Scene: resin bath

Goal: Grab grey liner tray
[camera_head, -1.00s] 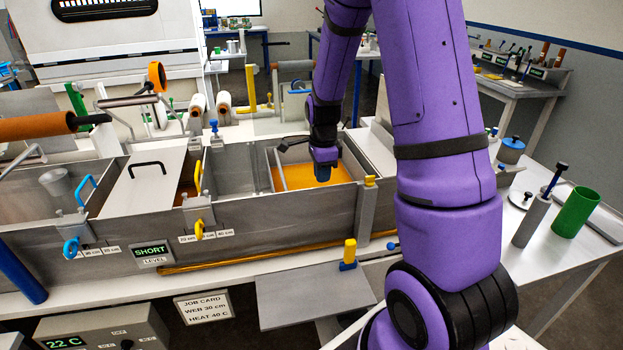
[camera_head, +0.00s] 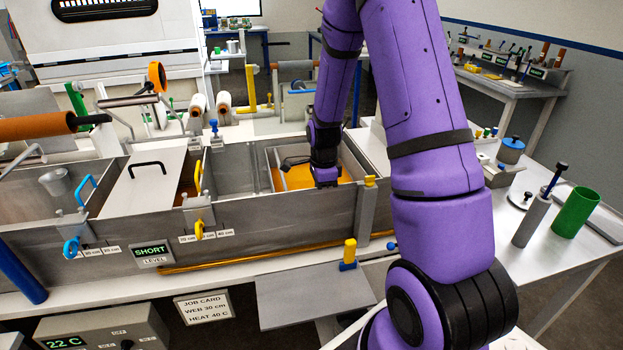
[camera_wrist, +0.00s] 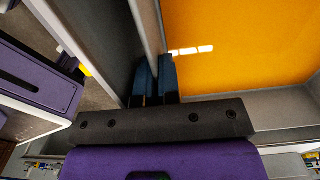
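The grey liner tray (camera_head: 280,168) sits in the right end of the long metal bath, with orange resin (camera_head: 345,170) showing inside it. My gripper (camera_head: 325,186) is low at the tray's near side, and its fingertips are hidden in the head view. In the wrist view, the two blue fingers of my gripper (camera_wrist: 155,82) are close together. The thin upright wall of the tray (camera_wrist: 148,22) runs between them, with the orange surface to the right. The fingers appear shut on this wall; their lower contact is hidden.
The bath's front wall (camera_head: 290,225) stands close in front of my gripper. A yellow-topped post (camera_head: 368,205) rises at its right end. A grey lid with a black handle (camera_head: 145,185) covers part of the bath at left. A green cup (camera_head: 575,213) stands on the right.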

